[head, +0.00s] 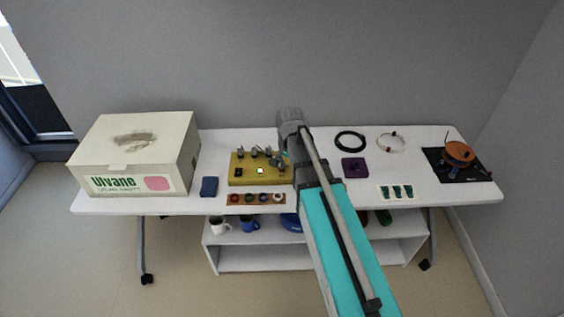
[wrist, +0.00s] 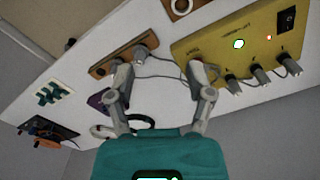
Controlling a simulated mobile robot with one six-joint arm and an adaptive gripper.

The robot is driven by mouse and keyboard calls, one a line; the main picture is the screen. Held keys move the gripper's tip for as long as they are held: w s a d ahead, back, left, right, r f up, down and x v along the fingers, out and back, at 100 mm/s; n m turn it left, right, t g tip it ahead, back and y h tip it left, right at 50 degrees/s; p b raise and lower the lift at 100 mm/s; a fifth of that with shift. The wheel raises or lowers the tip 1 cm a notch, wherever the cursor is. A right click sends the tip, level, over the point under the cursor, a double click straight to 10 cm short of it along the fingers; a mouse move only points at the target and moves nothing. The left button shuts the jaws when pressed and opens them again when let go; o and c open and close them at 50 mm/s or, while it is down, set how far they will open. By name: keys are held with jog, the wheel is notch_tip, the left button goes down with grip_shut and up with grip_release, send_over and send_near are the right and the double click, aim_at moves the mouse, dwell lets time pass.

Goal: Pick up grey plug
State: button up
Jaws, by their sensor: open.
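A yellow box (head: 237,180) stands on the table, with several grey plugs (head: 255,153) along its back edge. In the wrist view the yellow box (wrist: 205,48) fills the upper right, and grey plugs (wrist: 262,76) stick out from its near edge with thin cables. My gripper (wrist: 163,75) is open and empty; its right fingertip overlaps the box's corner, and I cannot tell whether it touches. A grey knob-like piece (wrist: 141,53) shows at the end of a brown strip, beyond the space between the fingers. In the head view my arm hides most of the gripper.
The brown strip (head: 233,199) with several round pieces lies in front of the box. A large carton (head: 150,140) and dark blue block (head: 209,187) are left. A black ring (head: 350,133), purple block (head: 355,175) and dark mat (head: 440,171) are right. A wall stands behind.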

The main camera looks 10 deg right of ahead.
jog(key=w+r+m+p, duration=0.2)
jog(key=w+m, duration=0.5)
jog(key=w, duration=0.6)
jog(key=shift+r+m, duration=0.4)
jog(key=shift+r, duration=0.1)
jog(key=shift+f, duration=0.1)
notch_tip(320, 180, down, 8)
jog(key=b, duration=0.8)
jog(key=shift+d+f, duration=0.1)
jog(key=shift+f, duration=0.15)
jog(key=shift+f, duration=0.15)
jog(key=f+b, duration=0.5)
jog(key=shift+s, duration=0.2)
jog(key=shift+r, duration=0.1)
jog(key=shift+d, duration=0.1)
grip_shut()
